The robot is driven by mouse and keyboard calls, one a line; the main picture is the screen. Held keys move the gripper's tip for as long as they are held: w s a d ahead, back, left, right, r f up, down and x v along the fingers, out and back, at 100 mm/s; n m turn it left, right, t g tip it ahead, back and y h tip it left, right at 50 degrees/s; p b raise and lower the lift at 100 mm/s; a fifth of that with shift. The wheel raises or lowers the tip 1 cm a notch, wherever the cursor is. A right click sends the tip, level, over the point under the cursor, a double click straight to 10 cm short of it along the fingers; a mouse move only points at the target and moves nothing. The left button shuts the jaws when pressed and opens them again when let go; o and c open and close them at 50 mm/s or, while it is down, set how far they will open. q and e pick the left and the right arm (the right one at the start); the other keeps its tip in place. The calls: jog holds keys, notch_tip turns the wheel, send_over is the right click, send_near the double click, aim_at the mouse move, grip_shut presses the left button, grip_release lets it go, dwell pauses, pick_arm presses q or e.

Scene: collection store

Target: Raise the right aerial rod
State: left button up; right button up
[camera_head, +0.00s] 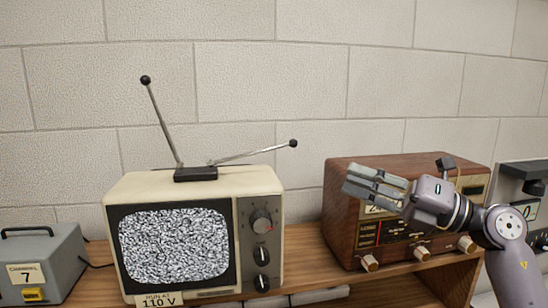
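A cream television (263,183) stands on the wooden shelf with static on its screen. A dark aerial base (196,174) sits on its top. The right aerial rod (245,154) leans far over to the right, only a little above horizontal, and ends in a dark ball. The left aerial rod (162,122) stands steeply, tilted left. My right gripper (350,181) is right of the right rod's ball and lower, apart from it, in front of a wooden radio. Its fingers point left and hold nothing visible; their opening is unclear from this angle. My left gripper is out of view.
The wooden radio (343,215) with knobs stands close behind my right gripper. A grey box (62,262) labelled channel 7 is at the left, and a grey device (513,185) at the right edge. The space above the television is clear, before a block wall (300,80).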

aim_at(273, 148)
jog(key=p+x, duration=0.3)
jog(key=x, duration=0.5)
jog(key=p+x, duration=0.3)
jog(key=x, duration=0.5)
jog(key=shift+s+r, duration=0.15)
jog(key=shift+r, duration=0.05)
jog(key=shift+w+a+p, duration=0.25)
jog(key=shift+a+p, duration=0.05)
jog(key=shift+a, duration=0.2)
jog(key=shift+c, duration=0.4)
grip_shut()
